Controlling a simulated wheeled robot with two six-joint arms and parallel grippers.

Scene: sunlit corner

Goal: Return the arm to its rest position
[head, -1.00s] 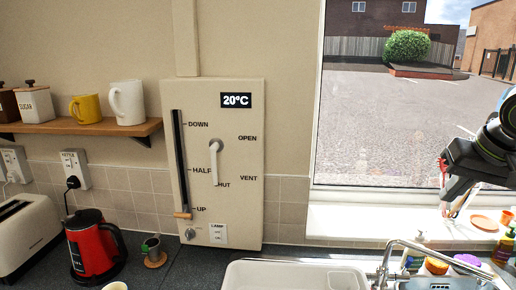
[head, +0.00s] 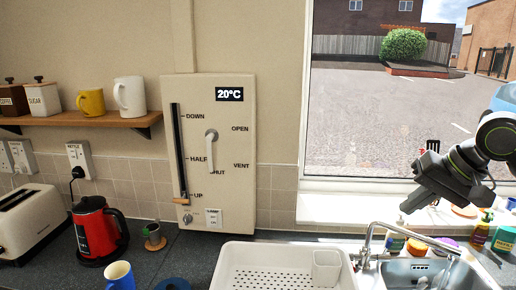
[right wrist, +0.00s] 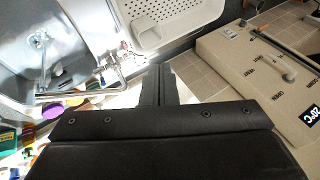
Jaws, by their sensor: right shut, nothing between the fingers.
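My right gripper (head: 406,206) is in the right of the head view, in front of the window and sill. It is shut and empty, clear of everything. Its closed fingers (right wrist: 158,84) also show in the right wrist view, with the sink and drying tray beyond them. My left gripper is in neither view. The cream wall panel (head: 245,135) has its slider handle (head: 182,199) down by UP and its white lever (head: 212,148) hanging almost straight down, well left of the gripper.
Below the gripper are the sink (head: 410,272), its tap (head: 385,235) and several bottles and jars on the sill side. A white drying tray (head: 230,270) lies left of the sink. A red kettle (head: 95,235) and blue mug (head: 119,275) stand further left.

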